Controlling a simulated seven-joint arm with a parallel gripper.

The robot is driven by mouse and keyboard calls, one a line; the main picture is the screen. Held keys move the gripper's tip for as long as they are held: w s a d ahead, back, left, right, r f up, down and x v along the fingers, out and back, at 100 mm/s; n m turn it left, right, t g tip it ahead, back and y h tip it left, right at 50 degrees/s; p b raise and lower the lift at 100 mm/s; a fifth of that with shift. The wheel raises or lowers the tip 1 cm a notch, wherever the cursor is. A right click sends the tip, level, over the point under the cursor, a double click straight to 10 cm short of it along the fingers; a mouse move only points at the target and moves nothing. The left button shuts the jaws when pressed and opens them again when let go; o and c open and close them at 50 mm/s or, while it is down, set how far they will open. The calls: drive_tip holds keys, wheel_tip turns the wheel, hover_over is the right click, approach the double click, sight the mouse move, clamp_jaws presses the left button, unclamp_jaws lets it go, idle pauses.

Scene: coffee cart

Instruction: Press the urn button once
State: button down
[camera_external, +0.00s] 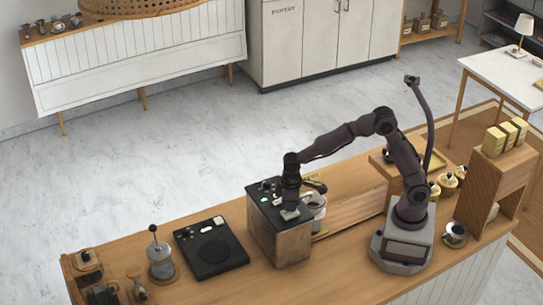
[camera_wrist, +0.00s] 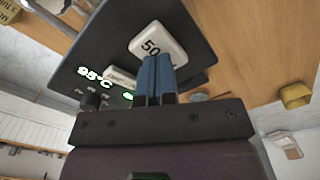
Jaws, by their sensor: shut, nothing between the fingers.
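The urn (camera_external: 279,240) is a box with metallic sides and a black top panel on the wooden counter. In the wrist view its black panel (camera_wrist: 185,22) carries a green "95°C" readout (camera_wrist: 95,76), a large pale button marked "50" (camera_wrist: 146,42), a smaller pale labelled button (camera_wrist: 119,77) and a small green light. My gripper (camera_external: 290,207) is over the front part of the panel, pointing down. Its blue fingers (camera_wrist: 155,62) are shut together with nothing between them. The tips are at the edge of the "50" button and hide part of its label; I cannot tell whether they touch it.
A black scale (camera_external: 210,248) and a glass press (camera_external: 160,262) stand left of the urn. A white container (camera_external: 314,212) stands close on its right. A wooden shelf box (camera_external: 494,185) with yellow packets is at the right. Counter space before the urn is clear.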

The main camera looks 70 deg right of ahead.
drive_tip(key=shift+f, duration=0.8)
drive_tip(key=shift+r, duration=1.45)
idle(1.2)
drive_tip(key=shift+r, duration=2.55)
drive_tip(key=shift+s+d+f, duration=0.3)
drive_tip(key=shift+s+f, duration=0.4)
drive_tip(key=shift+s, duration=0.05)
drive_tip(key=s+d+r+m+t, duration=0.1)
drive_tip(key=s+d+r+t, duration=0.1)
drive_tip(key=s+d, duration=0.4)
drive_tip(key=s+d+r+m+t, duration=0.2)
drive_tip(key=s+d, duration=0.4)
drive_tip(key=s, duration=0.6)
wheel_tip(320, 180, up, 2)
drive_tip(key=shift+d+r+t, duration=0.2)
drive_tip(key=shift+d+t, duration=0.15)
drive_tip(key=shift+t, duration=0.45)
